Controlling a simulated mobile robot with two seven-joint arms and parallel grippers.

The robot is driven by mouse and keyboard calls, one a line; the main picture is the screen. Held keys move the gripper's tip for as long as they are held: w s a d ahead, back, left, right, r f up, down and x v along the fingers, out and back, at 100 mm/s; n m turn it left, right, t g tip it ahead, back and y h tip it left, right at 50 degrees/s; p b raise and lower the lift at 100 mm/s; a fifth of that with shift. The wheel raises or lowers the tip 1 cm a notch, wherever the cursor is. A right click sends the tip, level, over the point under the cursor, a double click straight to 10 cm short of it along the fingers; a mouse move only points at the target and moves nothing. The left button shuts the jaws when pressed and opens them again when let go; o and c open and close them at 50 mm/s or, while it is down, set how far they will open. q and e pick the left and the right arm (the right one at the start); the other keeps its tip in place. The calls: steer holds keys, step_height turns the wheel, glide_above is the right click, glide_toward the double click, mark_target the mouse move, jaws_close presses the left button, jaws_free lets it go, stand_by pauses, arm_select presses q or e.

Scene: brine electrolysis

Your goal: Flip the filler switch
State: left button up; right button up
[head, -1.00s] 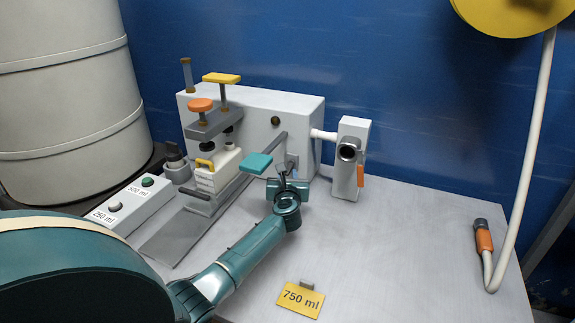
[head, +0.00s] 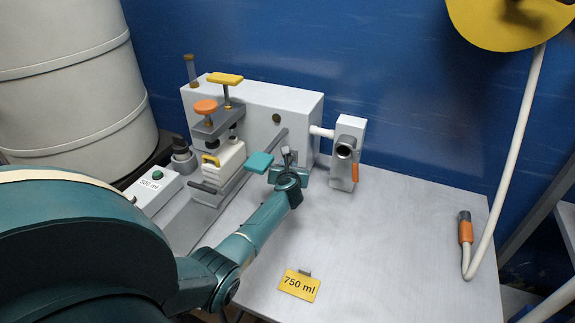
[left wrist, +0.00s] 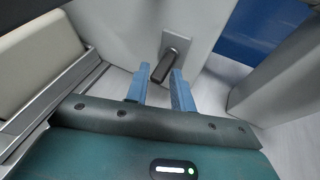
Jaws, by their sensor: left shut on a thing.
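The filler is a white box (head: 258,103) at the back of the table. Its switch, a dark toggle lever on a grey plate, shows in the left wrist view (left wrist: 163,68) on the box's front face. In the head view the gripper mostly hides the switch. My right gripper is in neither view.
A white jug with a yellow handle (head: 224,165) sits under the orange knob (head: 205,106). A button box (head: 153,188) and a large barrel (head: 75,85) are at left. A yellow "750 ml" card (head: 299,284) lies in front.

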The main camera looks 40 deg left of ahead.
arm_select(q)
steer(key=o, duration=0.8)
steer(key=shift+w+d+r, duration=0.2)
steer(key=shift+c, duration=0.2)
steer(key=shift+o, duration=0.6)
steer(key=shift+f, duration=0.1)
steer(key=shift+s+a, duration=0.1)
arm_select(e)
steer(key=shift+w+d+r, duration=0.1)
arm_select(q)
steer(key=p+v, duration=0.3)
steer(key=v, duration=1)
steer(key=shift+p, duration=0.35)
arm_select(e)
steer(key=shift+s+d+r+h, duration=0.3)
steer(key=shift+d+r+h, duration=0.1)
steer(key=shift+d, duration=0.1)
arm_select(q)
steer(key=shift+s+f, duration=0.1)
steer(key=shift+s, duration=0.05)
steer(key=shift+c, duration=0.4)
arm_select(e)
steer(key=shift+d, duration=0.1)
